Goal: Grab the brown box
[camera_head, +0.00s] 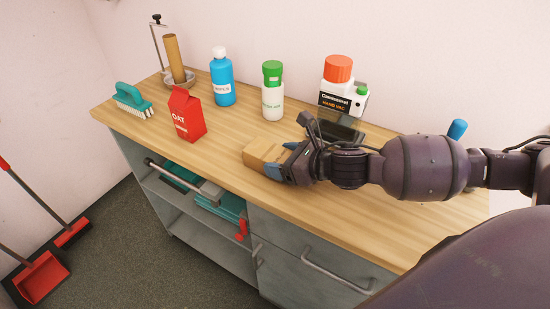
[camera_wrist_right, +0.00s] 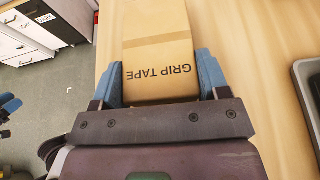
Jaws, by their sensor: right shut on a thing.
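The brown box (camera_head: 262,150) is on the wooden counter (camera_head: 222,150) near its front edge. In the right wrist view the box (camera_wrist_right: 158,52) shows the words "GRIP TAPE" on the side facing the camera. My right gripper (camera_head: 281,161) reaches in from the right and is shut on the box. Its blue fingers (camera_wrist_right: 163,78) lie along both sides of the box's near end. Part of the box is hidden behind the gripper in the head view. I cannot tell whether the box is lifted off the counter.
A teal brush (camera_head: 131,99) is far left.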

